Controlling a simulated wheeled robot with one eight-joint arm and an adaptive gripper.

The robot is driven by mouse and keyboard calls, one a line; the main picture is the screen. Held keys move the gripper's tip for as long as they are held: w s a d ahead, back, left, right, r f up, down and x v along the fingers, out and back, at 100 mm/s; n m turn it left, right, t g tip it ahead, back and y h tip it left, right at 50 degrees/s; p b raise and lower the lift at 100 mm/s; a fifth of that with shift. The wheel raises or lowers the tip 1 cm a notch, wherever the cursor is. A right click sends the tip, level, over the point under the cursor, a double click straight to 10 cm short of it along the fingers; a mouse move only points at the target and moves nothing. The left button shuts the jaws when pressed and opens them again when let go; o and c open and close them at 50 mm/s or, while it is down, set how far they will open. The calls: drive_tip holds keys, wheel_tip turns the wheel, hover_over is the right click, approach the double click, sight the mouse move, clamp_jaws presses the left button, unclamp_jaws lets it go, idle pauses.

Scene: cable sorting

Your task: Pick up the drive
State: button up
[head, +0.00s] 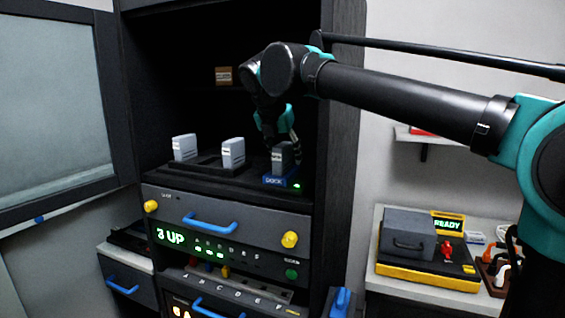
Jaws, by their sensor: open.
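A dark grey drive (281,158) stands upright in a small blue dock (281,182) at the right end of the shelf inside the dark cabinet. My gripper (283,145) reaches down from above and is at the top of this drive, its fingers open. One finger shows at the drive's right side; I cannot tell whether it touches. The other finger is mostly hidden. Two paler drives, a left one (184,148) and a middle one (232,153), stand upright in a black holder (207,163) to the left.
Below the shelf is a grey unit (225,222) with a blue handle, yellow knobs and a green "3 UP" display. A small brown box (223,76) sits on the upper shelf. Cabinet walls flank my arm. At right, a bench holds a grey and yellow device (425,262).

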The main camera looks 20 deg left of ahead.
drive_tip(key=shift+w+f, duration=0.2)
drive_tip(key=shift+f, duration=0.05)
drive_tip(key=shift+c, duration=0.5)
clamp_jaws()
drive_tip(key=shift+r, duration=0.1)
drive_tip(key=shift+r, duration=6.65)
